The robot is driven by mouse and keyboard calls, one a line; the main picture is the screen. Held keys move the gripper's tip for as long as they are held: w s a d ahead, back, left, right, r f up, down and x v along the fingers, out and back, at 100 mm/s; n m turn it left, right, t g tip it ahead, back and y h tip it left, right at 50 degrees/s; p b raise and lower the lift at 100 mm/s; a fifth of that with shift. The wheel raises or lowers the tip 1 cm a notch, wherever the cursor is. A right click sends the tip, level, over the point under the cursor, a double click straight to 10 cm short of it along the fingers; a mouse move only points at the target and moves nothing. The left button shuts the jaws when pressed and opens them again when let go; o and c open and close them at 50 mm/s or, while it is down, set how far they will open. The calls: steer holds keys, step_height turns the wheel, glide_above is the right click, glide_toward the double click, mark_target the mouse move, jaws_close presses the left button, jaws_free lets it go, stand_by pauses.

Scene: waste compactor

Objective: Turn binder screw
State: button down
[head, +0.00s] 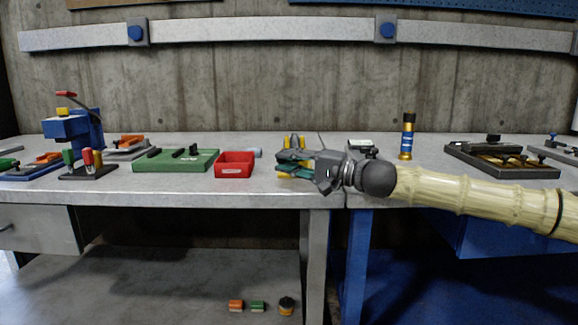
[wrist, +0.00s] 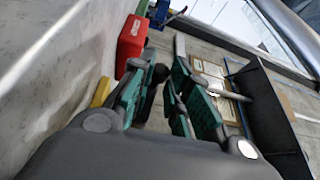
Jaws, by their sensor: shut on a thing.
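My gripper (head: 292,168) reaches in from the right over the middle of the bench, its teal fingers pointing left. A small device with yellow uprights (head: 301,143) stands just behind it, partly hidden by the fingers. In the wrist view my gripper (wrist: 162,98) has its teal fingers around a dark rounded knob (wrist: 158,74), which looks like the binder screw. The contact is partly hidden by the fingers, and the screw's turn cannot be read. A yellow part (wrist: 101,93) shows beside the left finger.
A red bin (head: 234,165) stands left of my gripper, with a green board (head: 160,160) beyond it. A blue-and-gold canister (head: 407,137) stands behind my arm. A dark tray (head: 478,163) lies at the right. A bench seam runs close to my gripper.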

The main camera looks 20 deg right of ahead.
steer(key=shift+d, duration=0.1)
steer(key=c, duration=1.6)
jaws_free()
steer(key=shift+v, duration=6)
